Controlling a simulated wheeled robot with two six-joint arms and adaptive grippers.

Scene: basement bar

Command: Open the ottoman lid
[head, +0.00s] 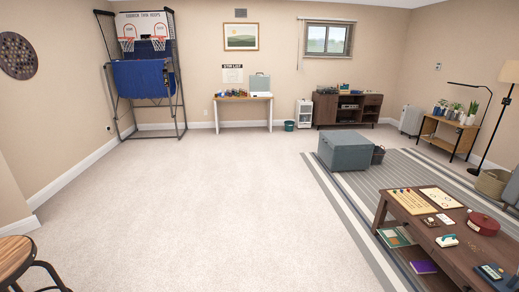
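The ottoman (343,154) is a grey-blue box in the middle right of the head view, on the near-left corner area of the striped rug's far end. Its lid (344,140) looks shut and flat on top. Neither of my grippers shows in this view. The ottoman stands across the room, well away from me.
A dark coffee table (463,250) with games and small items stands at the lower right on the striped rug (350,205). A dark basket (378,154) sits right beside the ottoman. A wooden stool (15,258) is at lower left. Open carpet (200,200) fills the middle.

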